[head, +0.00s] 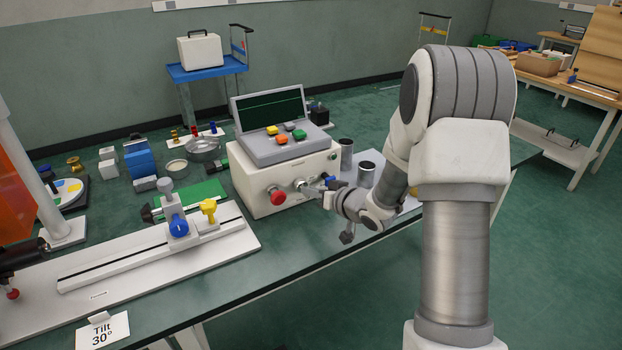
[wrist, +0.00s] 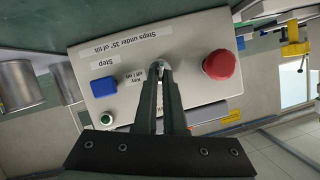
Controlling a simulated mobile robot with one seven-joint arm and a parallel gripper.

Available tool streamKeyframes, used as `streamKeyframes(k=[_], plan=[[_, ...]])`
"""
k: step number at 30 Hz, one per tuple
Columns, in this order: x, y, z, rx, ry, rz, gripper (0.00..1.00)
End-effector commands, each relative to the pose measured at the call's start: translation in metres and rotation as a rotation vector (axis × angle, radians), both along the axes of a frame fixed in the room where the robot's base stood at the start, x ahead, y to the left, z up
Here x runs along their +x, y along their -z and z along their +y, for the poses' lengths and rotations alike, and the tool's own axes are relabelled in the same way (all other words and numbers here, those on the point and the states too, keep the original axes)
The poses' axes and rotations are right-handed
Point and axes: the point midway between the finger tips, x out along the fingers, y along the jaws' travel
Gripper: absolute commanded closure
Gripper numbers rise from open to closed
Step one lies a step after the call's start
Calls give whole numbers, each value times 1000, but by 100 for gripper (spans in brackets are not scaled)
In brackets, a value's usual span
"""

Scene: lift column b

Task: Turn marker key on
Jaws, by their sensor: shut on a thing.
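The marker key (wrist: 157,66) is a small silver part on the front of the white control box (head: 250,182), next to a label reading "Key off on". My gripper (wrist: 161,73) is shut on the key, its dark fingers reaching straight to the panel. The fingers hide most of the key, so I cannot tell which way it is turned. In the head view my gripper (head: 306,186) is at the box front, just right of the red knob.
A red mushroom knob (wrist: 221,65) is close beside the fingers. On the other side are a blue "Step" button (wrist: 103,91) and a small green button (wrist: 106,118). A metal cup (head: 366,174) stands right of the box. A slide rail (head: 150,252) lies to the left.

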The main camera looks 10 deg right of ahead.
Motion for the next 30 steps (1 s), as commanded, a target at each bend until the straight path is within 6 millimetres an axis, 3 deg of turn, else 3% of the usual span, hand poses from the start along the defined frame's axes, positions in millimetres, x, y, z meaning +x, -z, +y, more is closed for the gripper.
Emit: streamKeyframes(k=[1, 15, 30], plan=[[0, -7, -2, 46, 2, 19, 100], [1, 0, -6, 450, 2, 146, 100], [2, 5, -6, 670, -1, 218, 100]])
